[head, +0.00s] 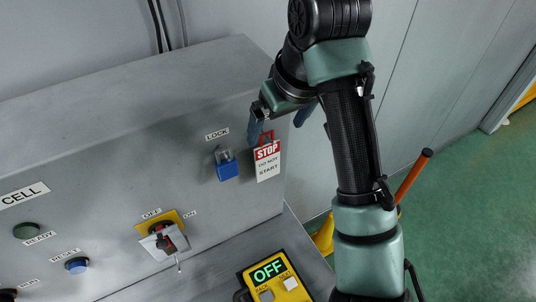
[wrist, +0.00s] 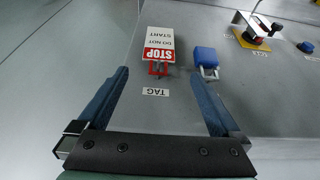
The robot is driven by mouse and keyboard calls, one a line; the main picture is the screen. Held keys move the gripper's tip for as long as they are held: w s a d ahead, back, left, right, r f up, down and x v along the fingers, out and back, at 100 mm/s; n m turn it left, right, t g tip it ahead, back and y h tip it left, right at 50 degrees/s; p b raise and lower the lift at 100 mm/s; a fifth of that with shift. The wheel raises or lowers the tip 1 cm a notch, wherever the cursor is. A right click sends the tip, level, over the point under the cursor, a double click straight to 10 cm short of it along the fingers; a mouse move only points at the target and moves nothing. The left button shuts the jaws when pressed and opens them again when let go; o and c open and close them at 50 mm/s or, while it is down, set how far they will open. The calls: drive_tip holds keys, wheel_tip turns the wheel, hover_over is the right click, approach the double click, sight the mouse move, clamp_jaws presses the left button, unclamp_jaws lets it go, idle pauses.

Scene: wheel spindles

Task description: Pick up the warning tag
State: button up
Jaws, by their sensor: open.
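The warning tag (head: 267,163) is red and white and reads STOP, DO NOT START. It hangs from a red loop on the front of the grey cabinet, and in the wrist view it (wrist: 158,45) appears upside down. My gripper (head: 280,118) is just above and in front of it, with blue fingers spread. In the wrist view the open fingers (wrist: 159,73) lie either side of the tag's red loop, with nothing held between them. The right finger is close to the blue padlock (wrist: 204,57).
The blue padlock also hangs left of the tag in the head view (head: 228,168). The rotary switch (head: 163,240) on its yellow plate and buttons are further left. A yellow OFF device (head: 272,275) sits below. A TAG label (wrist: 156,91) shows beside the loop.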

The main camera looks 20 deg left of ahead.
sight(272, 142)
drive_tip(key=b+x, duration=0.1)
drive_tip(key=x, duration=0.4)
drive_tip(key=shift+w+a+f+b, duration=0.1)
drive_tip(key=shift+b, duration=0.2)
drive_tip(key=shift+a+f+p, duration=0.15)
drive_tip(key=shift+f+p, duration=0.35)
drive_tip(key=shift+f, duration=0.3)
drive_tip(key=shift+p+x, duration=0.55)
drive_tip(key=shift+x, duration=1.15)
drive_tip(key=shift+w, duration=0.1)
drive_tip(key=c, duration=1.4)
drive_tip(key=shift+r, duration=0.1)
